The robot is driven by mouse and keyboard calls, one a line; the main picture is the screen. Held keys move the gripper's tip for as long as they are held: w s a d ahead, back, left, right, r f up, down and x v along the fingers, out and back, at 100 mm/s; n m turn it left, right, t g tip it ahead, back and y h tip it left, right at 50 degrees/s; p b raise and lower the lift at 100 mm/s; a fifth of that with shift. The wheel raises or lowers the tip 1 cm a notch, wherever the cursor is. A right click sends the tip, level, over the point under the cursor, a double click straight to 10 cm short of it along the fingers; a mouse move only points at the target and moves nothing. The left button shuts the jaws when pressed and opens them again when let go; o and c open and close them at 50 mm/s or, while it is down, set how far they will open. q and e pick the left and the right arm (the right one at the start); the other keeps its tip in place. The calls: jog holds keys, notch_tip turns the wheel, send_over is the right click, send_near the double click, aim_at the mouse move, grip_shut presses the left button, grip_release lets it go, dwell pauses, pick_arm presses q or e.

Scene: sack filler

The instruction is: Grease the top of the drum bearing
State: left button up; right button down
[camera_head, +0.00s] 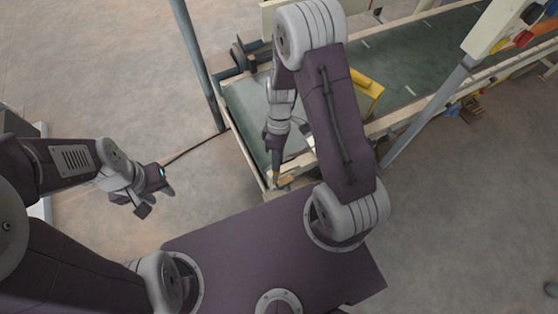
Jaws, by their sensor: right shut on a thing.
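My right gripper (276,146) reaches down over the near left corner of the conveyor, with its fingers pointing down. It is shut on a slim thing, mostly hidden by the hand; a small orange-yellow part (276,176) shows just below the fingers, at the conveyor's end frame. I cannot tell whether this part belongs to the held thing or to the frame, nor whether they touch. The drum bearing is not clearly made out at this size. My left gripper (154,198) is over the bare floor at the left, its fingers apart and empty.
The conveyor (250,106) has a green belt and pale side rails and runs to the upper right. A grey post (196,60) stands at its left. The floor at lower right is mostly clear.

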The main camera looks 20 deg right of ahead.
jog(key=shift+r+p, duration=1.4)
jog(key=shift+r, duration=0.4)
jog(key=shift+f+b, duration=0.7)
jog(key=shift+b, duration=0.1)
jog(key=shift+r, duration=0.1)
